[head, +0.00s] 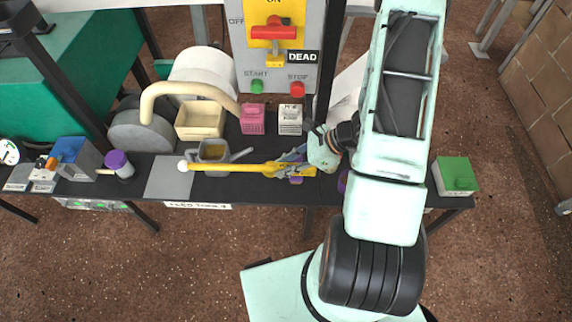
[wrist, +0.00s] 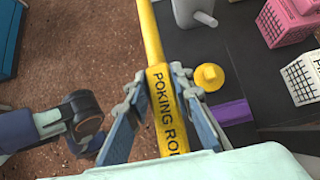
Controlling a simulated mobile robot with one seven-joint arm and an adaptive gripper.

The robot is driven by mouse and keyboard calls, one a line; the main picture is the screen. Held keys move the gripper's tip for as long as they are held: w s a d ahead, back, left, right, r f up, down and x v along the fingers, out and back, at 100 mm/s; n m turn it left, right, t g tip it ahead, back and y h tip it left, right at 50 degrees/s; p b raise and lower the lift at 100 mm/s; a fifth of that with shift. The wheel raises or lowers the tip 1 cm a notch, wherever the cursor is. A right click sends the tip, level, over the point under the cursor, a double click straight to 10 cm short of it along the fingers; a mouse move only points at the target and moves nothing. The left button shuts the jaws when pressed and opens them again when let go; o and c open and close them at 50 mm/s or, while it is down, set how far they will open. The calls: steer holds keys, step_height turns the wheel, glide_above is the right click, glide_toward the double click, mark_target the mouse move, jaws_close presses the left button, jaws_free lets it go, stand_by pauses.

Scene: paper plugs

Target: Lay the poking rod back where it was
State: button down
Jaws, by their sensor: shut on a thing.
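The poking rod (head: 235,167) is a long yellow rod with a pale ball at its left end. It is lettered "POKING ROD" in the wrist view (wrist: 158,85). My gripper (head: 298,163) is shut on it near its right end; in the wrist view the blue-grey fingers (wrist: 160,80) press on both sides. The rod lies sideways along the front part of the dark bench (head: 260,187). I cannot tell whether it touches the bench or hangs just above it. The ball end is over a grey plate (head: 168,180).
A grey can (head: 213,151) stands close behind the rod. Behind are a cream bin (head: 200,119), a pink basket (head: 252,119) and a white basket (head: 290,119). A purple-topped cup (head: 119,164) stands left, a green box (head: 456,175) right. A purple block (wrist: 232,112) lies beside my gripper.

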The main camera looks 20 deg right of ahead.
steer(key=shift+f+b, duration=5.7)
steer(key=shift+f, duration=1.9)
steer(key=c, duration=1.6)
jaws_free()
steer(key=v, duration=1.2)
steer(key=shift+r, duration=0.1)
